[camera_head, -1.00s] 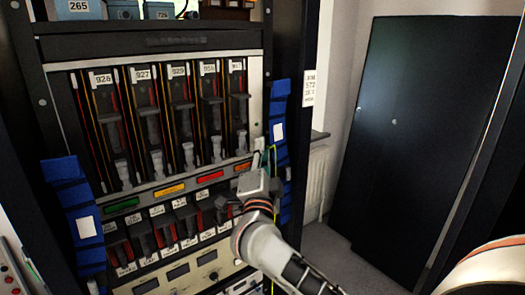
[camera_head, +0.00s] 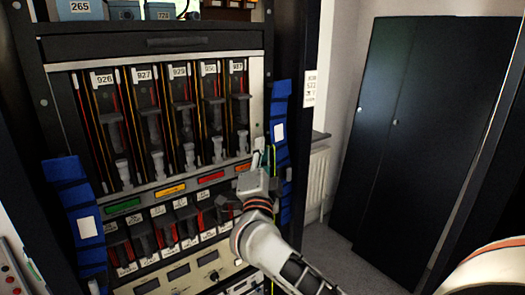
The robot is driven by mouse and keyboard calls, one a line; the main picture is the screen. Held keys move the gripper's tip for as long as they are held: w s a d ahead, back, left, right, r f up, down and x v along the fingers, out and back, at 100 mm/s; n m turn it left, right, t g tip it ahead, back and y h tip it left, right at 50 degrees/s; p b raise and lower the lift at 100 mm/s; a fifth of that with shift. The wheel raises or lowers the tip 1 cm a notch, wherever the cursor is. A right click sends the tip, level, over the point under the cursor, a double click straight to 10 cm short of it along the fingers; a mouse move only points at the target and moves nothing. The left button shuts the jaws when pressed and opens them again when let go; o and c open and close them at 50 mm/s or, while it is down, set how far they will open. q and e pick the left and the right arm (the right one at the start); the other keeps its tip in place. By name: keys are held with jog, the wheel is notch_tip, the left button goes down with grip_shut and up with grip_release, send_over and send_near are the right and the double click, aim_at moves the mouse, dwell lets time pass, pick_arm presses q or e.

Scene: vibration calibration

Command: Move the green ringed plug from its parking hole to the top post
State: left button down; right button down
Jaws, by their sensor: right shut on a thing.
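My right gripper (camera_head: 262,160) is at the right edge of the rack front, beside the blue strip. It is shut on what looks like the green ringed plug, which the fingers mostly hide. A thin green cord shows just right of the fingers and runs down behind the wrist. The parking hole and the top post cannot be made out. My left gripper is not in view.
The rack (camera_head: 150,42) holds several numbered slots with levers, and coloured labels run below them. Blue strips (camera_head: 72,195) flank it on both sides. A dark cabinet (camera_head: 425,140) stands at the right. Floor between is clear.

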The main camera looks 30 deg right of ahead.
dwell(0.4)
jog(key=c, duration=1.9)
grip_release()
jog(key=shift+w, duration=0.1)
jog(key=shift+v, duration=2.55)
